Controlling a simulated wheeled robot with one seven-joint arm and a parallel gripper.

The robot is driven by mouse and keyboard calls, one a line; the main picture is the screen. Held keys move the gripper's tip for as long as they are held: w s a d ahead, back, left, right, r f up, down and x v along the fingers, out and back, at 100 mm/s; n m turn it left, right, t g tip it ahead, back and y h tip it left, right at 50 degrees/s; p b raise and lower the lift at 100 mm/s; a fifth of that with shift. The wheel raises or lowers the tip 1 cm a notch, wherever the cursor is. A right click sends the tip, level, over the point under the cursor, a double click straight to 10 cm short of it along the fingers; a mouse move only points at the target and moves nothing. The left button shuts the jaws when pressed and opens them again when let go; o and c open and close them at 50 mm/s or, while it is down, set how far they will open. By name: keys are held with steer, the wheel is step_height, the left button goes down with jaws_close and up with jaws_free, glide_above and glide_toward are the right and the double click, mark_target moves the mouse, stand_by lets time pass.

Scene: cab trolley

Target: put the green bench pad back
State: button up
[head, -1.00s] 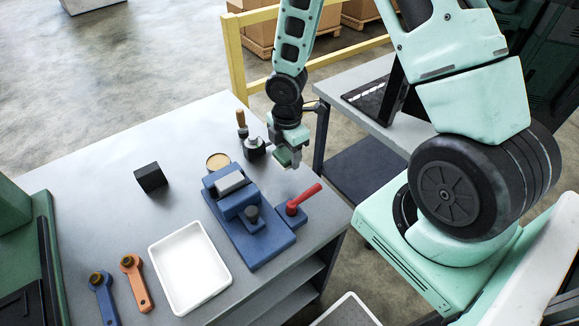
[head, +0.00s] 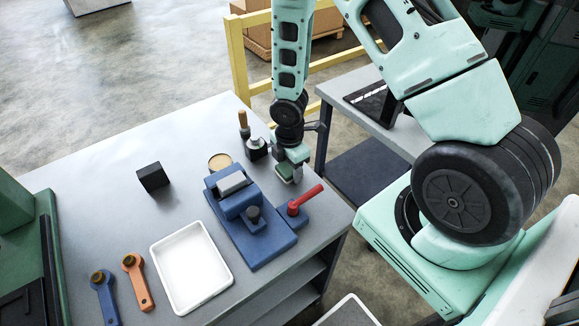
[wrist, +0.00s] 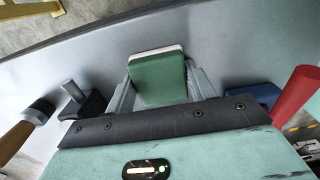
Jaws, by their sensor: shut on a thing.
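The green bench pad (wrist: 158,80) is a small green block with a pale far edge. My gripper (head: 290,176) is shut on it, with a grey finger on each side in the wrist view. In the head view the green pad (head: 284,172) shows just beneath the fingers, low over the bench's far right edge, behind the blue vise. I cannot tell whether the pad touches the bench top.
A black holder (head: 256,149) and wooden-handled tool (head: 243,124) stand left of my gripper. A white tray (head: 191,268) and black cube (head: 153,177) lie further left. The bench's left middle (head: 95,215) is clear.

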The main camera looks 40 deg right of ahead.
mark_target(289, 166)
steer(key=shift+s+f, duration=0.2)
steer(key=shift+f, duration=0.4)
steer(key=o, duration=1)
steer(key=shift+o, duration=0.2)
steer(key=shift+f+b, duration=0.1)
steer(key=shift+b, duration=0.2)
steer(key=shift+s, duration=0.15)
step_height(289, 166, up, 13)
steer(key=p, duration=0.2)
steer(key=s+a+r+m, duration=0.5)
steer(key=s+a+r, duration=0.2)
steer(key=a+r, duration=0.4)
steer(key=s+a+r+m, duration=0.5)
steer(key=s+a, duration=0.2)
steer(key=s, duration=0.5)
steer(key=shift+a+r+y, duration=0.15)
steer(key=shift+r+y, duration=0.05)
steer(key=shift+y, duration=0.1)
